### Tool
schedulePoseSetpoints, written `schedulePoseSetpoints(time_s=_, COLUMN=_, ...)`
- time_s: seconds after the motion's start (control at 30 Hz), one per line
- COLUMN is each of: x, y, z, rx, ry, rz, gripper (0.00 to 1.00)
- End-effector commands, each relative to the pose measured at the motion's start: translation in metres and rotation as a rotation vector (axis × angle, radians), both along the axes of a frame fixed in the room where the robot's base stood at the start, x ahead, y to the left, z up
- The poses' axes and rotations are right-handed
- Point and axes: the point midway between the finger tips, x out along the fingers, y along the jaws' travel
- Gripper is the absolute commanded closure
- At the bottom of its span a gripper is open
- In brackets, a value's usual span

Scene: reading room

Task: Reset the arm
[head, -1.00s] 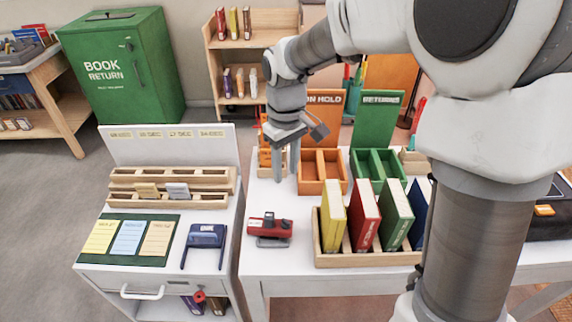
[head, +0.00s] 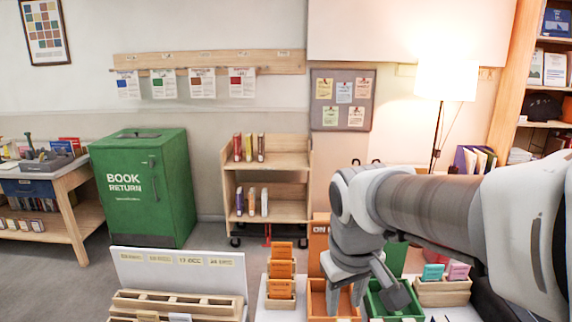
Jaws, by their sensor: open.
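My arm comes in from the right edge of the head view, with its forearm stretched roughly level. My gripper (head: 346,298) points down and is open, with nothing seen between its fingers. It overlaps the orange bin (head: 317,300) marked "ON" and the edge of the green bin (head: 378,306). Its exact height over the bins is hard to tell. The wrist hides much of both bins' back panels.
Orange card holders (head: 281,271) stand left of the bins, and a wooden box (head: 443,292) with coloured cards stands right. Behind are a wooden book cart (head: 266,177) and a green book return box (head: 143,187). A lit lamp (head: 446,82) stands at back right.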

Motion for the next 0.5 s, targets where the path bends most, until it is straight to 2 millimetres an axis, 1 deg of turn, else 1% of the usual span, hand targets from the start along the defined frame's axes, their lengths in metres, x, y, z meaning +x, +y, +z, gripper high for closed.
schedulePoseSetpoints(time_s=0.03, x=-0.013, y=-0.007, z=0.013, rx=0.009, ry=-0.034, rz=-0.034, gripper=0.59)
schedulePoseSetpoints(time_s=0.2, x=-0.050, y=-0.026, z=0.034, rx=0.055, ry=-0.125, rz=-0.147, gripper=0.59)
schedulePoseSetpoints(time_s=0.3, x=-0.070, y=-0.034, z=0.041, rx=0.089, ry=-0.173, rz=-0.206, gripper=0.59)
schedulePoseSetpoints(time_s=0.4, x=-0.085, y=-0.040, z=0.044, rx=0.119, ry=-0.211, rz=-0.251, gripper=0.59)
schedulePoseSetpoints(time_s=0.5, x=-0.095, y=-0.043, z=0.045, rx=0.141, ry=-0.235, rz=-0.280, gripper=0.59)
